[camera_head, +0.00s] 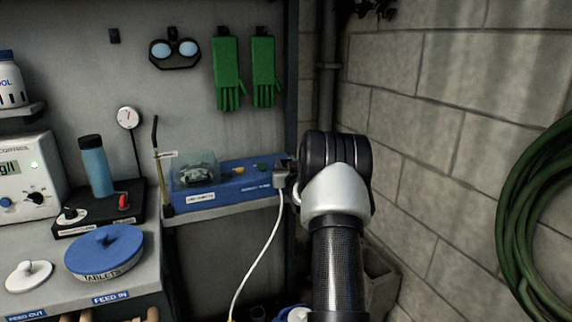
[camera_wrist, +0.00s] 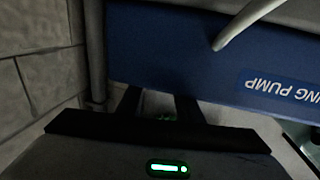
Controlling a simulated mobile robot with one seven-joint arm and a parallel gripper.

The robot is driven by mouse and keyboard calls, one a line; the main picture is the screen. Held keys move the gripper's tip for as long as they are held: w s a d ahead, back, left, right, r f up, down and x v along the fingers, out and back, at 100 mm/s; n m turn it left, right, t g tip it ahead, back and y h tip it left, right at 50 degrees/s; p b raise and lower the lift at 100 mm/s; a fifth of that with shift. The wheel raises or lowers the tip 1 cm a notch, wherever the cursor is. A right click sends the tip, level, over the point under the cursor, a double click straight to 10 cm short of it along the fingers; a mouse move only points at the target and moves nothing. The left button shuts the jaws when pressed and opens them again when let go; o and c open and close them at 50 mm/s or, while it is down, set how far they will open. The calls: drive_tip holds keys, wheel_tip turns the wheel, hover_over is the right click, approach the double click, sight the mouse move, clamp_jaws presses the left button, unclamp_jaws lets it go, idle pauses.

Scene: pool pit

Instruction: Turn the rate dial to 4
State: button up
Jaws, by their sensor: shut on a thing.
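The blue dosing pump (camera_head: 228,190) sits on a shelf at the centre of the head view. Its blue face (camera_wrist: 170,50) fills the top of the wrist view, with an upside-down label ending in "ING PUMP". My gripper (camera_head: 283,176) is at the pump's right end. In the wrist view its two dark fingers (camera_wrist: 160,106) reach to the pump's edge, a little apart. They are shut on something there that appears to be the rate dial. The dial itself, its pointer and its numbers are hidden by my gripper and the pump's edge.
A white hose (camera_head: 258,254) hangs from the pump's right end close to my gripper. A post (camera_head: 292,80) and a block wall (camera_head: 430,130) stand close on the right. A blue-lidded tub (camera_head: 104,245) and a control box (camera_head: 24,180) are at left.

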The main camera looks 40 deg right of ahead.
drive_tip(key=shift+f, duration=0.1)
drive_tip(key=o, duration=1.1)
drive_tip(key=p+v, duration=0.1)
drive_tip(key=v, duration=1.6)
drive_tip(key=shift+s+a, duration=0.1)
drive_tip(key=shift+s, duration=0.15)
